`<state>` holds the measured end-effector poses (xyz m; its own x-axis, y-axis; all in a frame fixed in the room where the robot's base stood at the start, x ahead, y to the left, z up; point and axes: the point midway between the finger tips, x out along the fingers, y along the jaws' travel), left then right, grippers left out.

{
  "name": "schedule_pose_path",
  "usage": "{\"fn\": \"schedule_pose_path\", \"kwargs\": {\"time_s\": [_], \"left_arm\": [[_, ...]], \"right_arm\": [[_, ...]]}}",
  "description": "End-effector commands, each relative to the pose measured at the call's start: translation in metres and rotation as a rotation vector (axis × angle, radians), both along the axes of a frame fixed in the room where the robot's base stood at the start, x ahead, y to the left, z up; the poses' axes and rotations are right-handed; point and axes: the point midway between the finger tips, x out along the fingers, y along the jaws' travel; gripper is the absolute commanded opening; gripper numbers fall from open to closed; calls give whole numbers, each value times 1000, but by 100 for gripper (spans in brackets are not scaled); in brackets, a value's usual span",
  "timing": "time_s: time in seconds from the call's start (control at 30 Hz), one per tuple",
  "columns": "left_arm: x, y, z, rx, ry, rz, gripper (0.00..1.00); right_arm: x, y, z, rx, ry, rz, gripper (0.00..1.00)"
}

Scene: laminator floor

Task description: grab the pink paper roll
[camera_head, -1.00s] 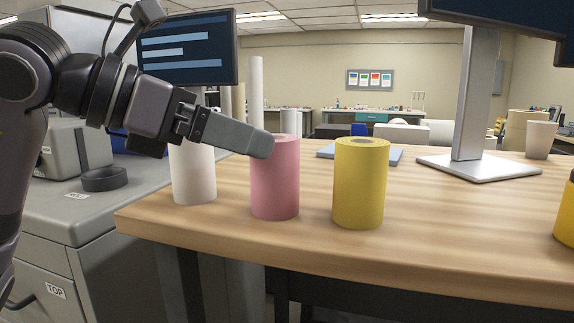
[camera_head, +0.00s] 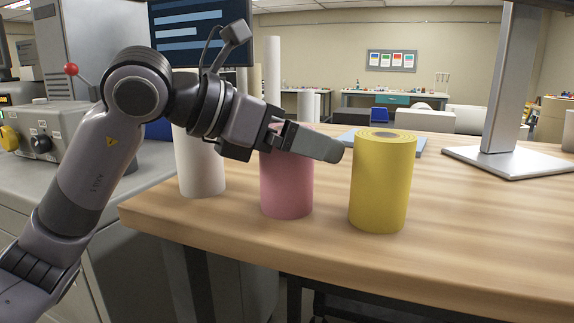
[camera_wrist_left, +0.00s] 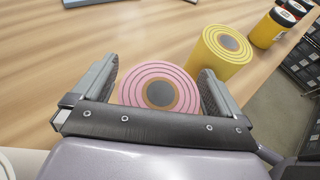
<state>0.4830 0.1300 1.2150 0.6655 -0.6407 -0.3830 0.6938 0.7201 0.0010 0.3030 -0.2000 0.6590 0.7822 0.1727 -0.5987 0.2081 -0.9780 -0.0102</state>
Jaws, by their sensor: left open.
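The pink paper roll (camera_head: 287,192) stands upright on the wooden table, between a white roll (camera_head: 199,165) and a yellow roll (camera_head: 382,183). My left gripper (camera_head: 328,150) is level with the pink roll's upper part. One finger crosses in front of the pink roll and its tip comes close to the yellow roll; the other finger is hidden in the head view. In the left wrist view, the open gripper (camera_wrist_left: 158,70) has a finger on each side of the pink roll's ringed top (camera_wrist_left: 158,91). I cannot tell whether either finger touches it. My right gripper is not in view.
The yellow roll (camera_wrist_left: 224,50) stands close beyond the right finger in the wrist view. A monitor stand (camera_head: 508,155) rests on the table at right. Grey machinery (camera_head: 45,140) stands at left. The table's front middle is clear.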

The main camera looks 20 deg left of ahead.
Motion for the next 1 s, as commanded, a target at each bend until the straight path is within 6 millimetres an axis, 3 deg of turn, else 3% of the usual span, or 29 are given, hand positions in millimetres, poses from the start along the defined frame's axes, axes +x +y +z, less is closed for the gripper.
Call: {"fn": "schedule_pose_path", "kwargs": {"time_s": [0.17, 0.33, 0.77, 1.0], "left_arm": [[0, 0, 0, 0, 0, 0, 97], [0, 0, 0, -1, 1, 0, 41], [0, 0, 7, -2, -2, 0, 39], [-1, 0, 41, -4, -6, 0, 39]], "right_arm": [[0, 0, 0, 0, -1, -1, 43], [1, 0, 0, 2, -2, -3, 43], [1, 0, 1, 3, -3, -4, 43], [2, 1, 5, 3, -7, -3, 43]]}}
